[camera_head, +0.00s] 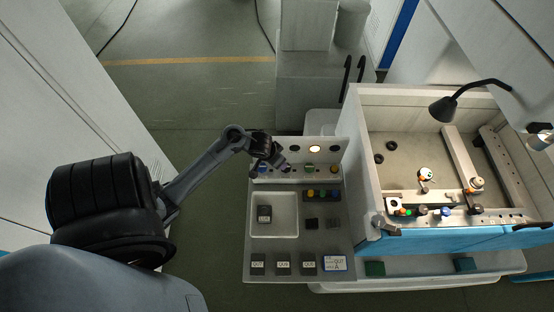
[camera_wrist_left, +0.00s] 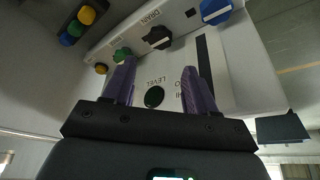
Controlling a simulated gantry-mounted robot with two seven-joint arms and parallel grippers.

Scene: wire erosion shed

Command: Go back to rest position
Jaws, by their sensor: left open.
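My left gripper (camera_head: 282,167) is at the end of my left arm in the head view, over the upper left part of the grey control stand (camera_head: 345,240). In the left wrist view its two purple fingers (camera_wrist_left: 158,80) are apart with nothing held between them. They point at a light panel (camera_wrist_left: 230,65) with "DRAIN" and "LEVEL" labels. Between the fingers shows a round dark green spot (camera_wrist_left: 154,97) by "LEVEL". Whether the fingers touch the panel cannot be told. My right gripper is not in view.
The panel carries a green knob (camera_wrist_left: 122,54), a black knob (camera_wrist_left: 157,37) and a blue knob (camera_wrist_left: 214,11). An open machine tank (camera_head: 404,170) stands to the right. Floor (camera_head: 200,95) behind the arm is clear.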

